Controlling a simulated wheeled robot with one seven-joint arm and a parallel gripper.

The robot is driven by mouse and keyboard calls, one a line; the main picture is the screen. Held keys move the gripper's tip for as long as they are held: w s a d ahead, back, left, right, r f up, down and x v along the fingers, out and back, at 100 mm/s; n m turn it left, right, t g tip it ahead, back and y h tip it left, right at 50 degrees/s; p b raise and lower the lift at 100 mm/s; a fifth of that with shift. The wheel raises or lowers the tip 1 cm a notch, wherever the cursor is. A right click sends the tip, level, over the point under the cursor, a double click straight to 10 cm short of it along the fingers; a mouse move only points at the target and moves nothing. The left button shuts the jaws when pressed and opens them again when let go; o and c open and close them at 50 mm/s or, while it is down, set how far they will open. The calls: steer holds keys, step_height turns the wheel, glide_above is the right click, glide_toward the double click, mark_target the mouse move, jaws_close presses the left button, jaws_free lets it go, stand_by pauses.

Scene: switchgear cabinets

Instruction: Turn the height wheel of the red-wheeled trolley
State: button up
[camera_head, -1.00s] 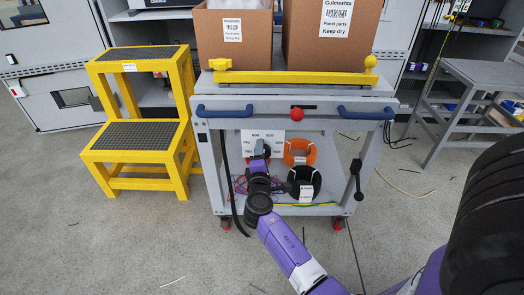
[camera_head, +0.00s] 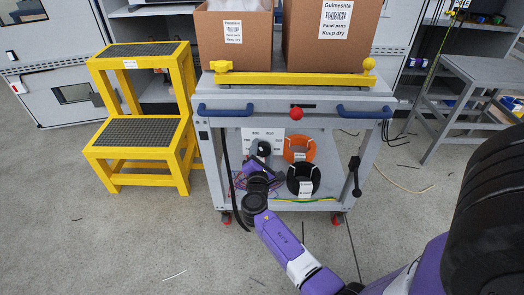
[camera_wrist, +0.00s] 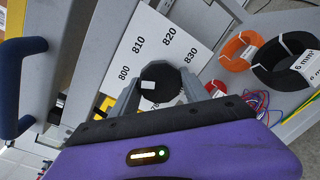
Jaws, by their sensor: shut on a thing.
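The grey trolley (camera_head: 212,150) with red casters stands in front of me, its yellow bar and blue handles on top. Its height wheel, a black round knob (camera_wrist: 160,84) with a small white mark, sits at the middle of a white number plate (camera_wrist: 140,45). The plate reads 800, 810, 820 and 830 in the wrist view; other numbers are partly hidden. My gripper (camera_wrist: 162,92) is shut on the knob, one grey finger on each side. In the head view the knob (camera_head: 264,147) is small and partly behind my gripper.
Orange (camera_head: 299,148) and black (camera_head: 303,179) cable coils sit right of the plate, with loose wires nearby. Two cartons (camera_head: 234,40) stand on the trolley top. A yellow step stool (camera_head: 140,130) is left, a grey table (camera_head: 470,75) right. Floor in front is mostly clear.

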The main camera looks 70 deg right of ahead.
steer(key=shift+a+f, duration=0.1)
steer(key=shift+f, duration=0.2)
steer(key=o, duration=1.3)
steer(key=shift+o, duration=0.2)
steer(key=shift+r, duration=0.15)
steer(key=p+v, duration=0.1)
steer(key=v, duration=0.6)
steer(key=shift+s+a, duration=0.15)
steer(key=shift+a, duration=0.2)
